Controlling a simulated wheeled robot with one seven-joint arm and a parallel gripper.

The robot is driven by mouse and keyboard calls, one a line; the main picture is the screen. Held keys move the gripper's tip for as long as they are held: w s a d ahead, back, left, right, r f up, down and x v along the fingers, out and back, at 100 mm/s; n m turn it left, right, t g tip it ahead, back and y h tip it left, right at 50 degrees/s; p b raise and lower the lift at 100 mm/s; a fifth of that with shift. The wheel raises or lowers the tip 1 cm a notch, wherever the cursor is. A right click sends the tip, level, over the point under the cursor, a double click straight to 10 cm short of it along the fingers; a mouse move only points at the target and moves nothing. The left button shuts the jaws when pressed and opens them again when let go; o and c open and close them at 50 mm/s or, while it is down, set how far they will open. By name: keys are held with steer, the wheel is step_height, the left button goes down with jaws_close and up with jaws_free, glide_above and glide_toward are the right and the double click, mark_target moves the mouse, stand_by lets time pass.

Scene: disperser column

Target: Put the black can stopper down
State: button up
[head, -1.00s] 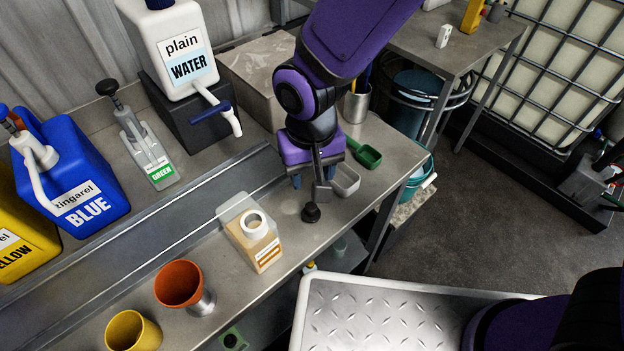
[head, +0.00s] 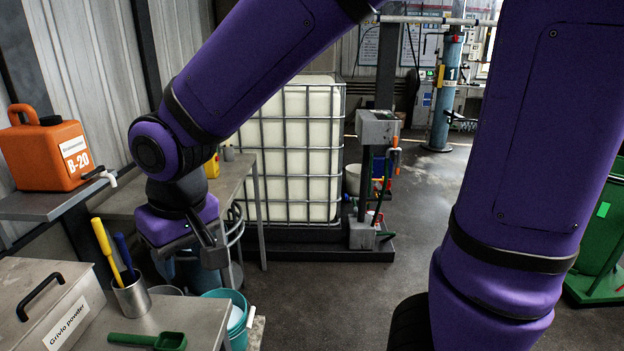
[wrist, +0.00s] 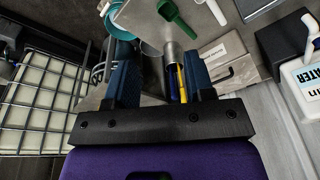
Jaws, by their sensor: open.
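My gripper (head: 195,250) hangs over the back end of the bench, in front of the side table. In the wrist view its two blue fingers stand apart (wrist: 160,78), with nothing held between them. The black can stopper does not show in either current view. The part of the bench where the open can stands is outside the head view.
On the bench are a metal cup (head: 133,298) with yellow and blue handles, a green scoop (head: 160,341) and the Grivlo powder box (head: 62,308). A teal bucket (head: 238,318) stands beside the bench. A caged tank (head: 290,160) is behind.

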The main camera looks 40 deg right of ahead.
steer(key=s+d+r+m+t, duration=0.1)
steer(key=s+d+r, duration=0.2)
steer(key=d, duration=0.3)
steer(key=s+d+r+m+t, duration=0.1)
steer(key=s+d+r, duration=0.2)
steer(key=d, duration=0.3)
steer(key=s+d+r+m+t+h, duration=0.1)
steer(key=s+d+r, duration=0.3)
steer(key=d, duration=0.3)
steer(key=shift+s, duration=0.35)
